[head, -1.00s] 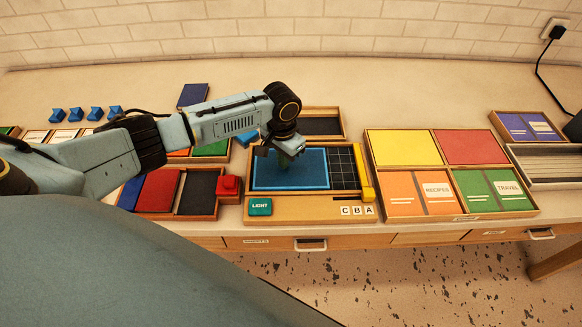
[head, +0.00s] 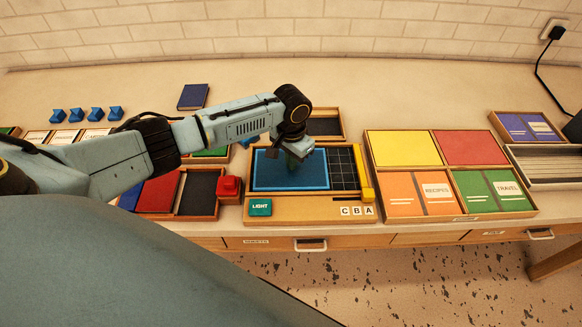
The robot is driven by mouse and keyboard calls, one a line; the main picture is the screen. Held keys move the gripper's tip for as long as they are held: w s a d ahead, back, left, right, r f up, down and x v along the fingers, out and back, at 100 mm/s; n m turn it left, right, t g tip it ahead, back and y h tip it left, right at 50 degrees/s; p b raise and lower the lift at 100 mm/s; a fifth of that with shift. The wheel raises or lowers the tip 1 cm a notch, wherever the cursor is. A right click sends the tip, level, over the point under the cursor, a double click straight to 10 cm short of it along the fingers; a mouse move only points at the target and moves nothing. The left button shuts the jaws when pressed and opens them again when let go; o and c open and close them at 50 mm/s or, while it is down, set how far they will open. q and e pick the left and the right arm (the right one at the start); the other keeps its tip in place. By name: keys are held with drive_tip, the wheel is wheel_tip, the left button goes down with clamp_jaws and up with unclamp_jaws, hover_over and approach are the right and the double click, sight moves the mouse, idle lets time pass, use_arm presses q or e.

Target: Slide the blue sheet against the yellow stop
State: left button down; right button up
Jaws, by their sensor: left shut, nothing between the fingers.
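The blue sheet (head: 285,178) lies flat on the left part of a wooden-framed board. The yellow stop (head: 367,187) stands at the board's right edge. A strip of black grid (head: 343,169) shows between the sheet's right edge and the stop, so they are apart. My left gripper (head: 295,162) is shut and empty, pointing down over the upper right part of the sheet. It hides a bit of the sheet, and I cannot tell whether its tips touch it. My right gripper is not in view.
A red block (head: 230,187) stands left of the board. A green LIGHT tile (head: 260,207) and letter tiles (head: 357,210) lie along its front ledge. A tray of coloured panels (head: 462,215) is close on the right. Trays also stand at the left and behind.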

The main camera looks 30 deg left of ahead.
sight(327, 168)
use_arm(q)
drive_tip(key=shift+w+d, duration=0.2)
drive_tip(key=shift+d, duration=0.15)
drive_tip(key=shift+w+d+f, duration=0.1)
drive_tip(key=shift+w+d, duration=0.25)
drive_tip(key=shift+d, duration=0.3)
drive_tip(key=shift+w+d, duration=0.35)
drive_tip(key=shift+d, duration=0.3)
drive_tip(key=shift+d, duration=0.1)
drive_tip(key=shift+w+d, duration=0.4)
drive_tip(key=shift+d, duration=0.2)
drive_tip(key=shift+w+d, duration=0.4)
drive_tip(key=shift+d, duration=0.2)
drive_tip(key=shift+w+d+b, duration=0.35)
drive_tip(key=shift+w+d, duration=0.05)
drive_tip(key=shift+d, duration=0.25)
drive_tip(key=shift+w+d+b, duration=0.35)
drive_tip(key=shift+d, duration=0.25)
